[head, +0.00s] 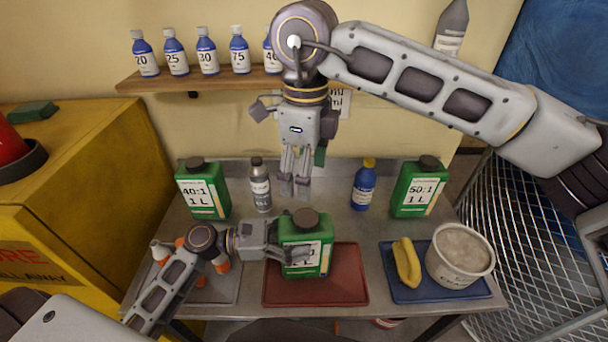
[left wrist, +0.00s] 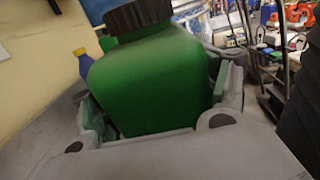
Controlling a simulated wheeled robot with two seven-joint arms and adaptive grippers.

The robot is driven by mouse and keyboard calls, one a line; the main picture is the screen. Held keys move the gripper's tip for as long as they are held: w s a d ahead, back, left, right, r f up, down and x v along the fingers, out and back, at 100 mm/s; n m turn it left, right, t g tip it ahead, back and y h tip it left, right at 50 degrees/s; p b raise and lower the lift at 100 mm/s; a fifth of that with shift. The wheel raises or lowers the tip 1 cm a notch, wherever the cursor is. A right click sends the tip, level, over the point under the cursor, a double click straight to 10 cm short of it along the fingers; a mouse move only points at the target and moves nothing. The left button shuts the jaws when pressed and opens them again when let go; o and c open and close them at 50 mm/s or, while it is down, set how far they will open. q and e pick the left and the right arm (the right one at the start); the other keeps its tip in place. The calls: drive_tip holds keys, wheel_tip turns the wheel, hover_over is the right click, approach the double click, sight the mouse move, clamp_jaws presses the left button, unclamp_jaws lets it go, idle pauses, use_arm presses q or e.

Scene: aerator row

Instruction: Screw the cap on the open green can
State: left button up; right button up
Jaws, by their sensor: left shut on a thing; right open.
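A green can (head: 305,262) with a white label stands upright over the red tray (head: 345,290). A dark cap (head: 306,218) sits on its top; I cannot tell how tightly. My left gripper (head: 298,258) is shut on the can's body, coming in from its left. In the left wrist view the can (left wrist: 150,85) fills the space between the fingers, and the dark ribbed cap (left wrist: 138,14) shows at the top edge. My right gripper (head: 294,192) points down, open and empty, above and slightly behind the capped can.
Two other capped green cans (head: 203,190) (head: 420,188) stand at the back, with a grey bottle (head: 260,186) and a blue bottle (head: 364,186) between them. A blue tray (head: 445,293) holds a yellow object (head: 407,262) and a white tub (head: 459,256). Small bottles line the shelf (head: 200,80).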

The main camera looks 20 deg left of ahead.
use_arm(q)
drive_tip(key=o, duration=2.1)
drive_tip(key=shift+d, duration=0.1)
drive_tip(key=v, duration=0.7)
drive_tip(key=shift+a, duration=0.3)
drive_tip(key=shift+s+d, duration=0.1)
drive_tip(key=shift+s, duration=0.1)
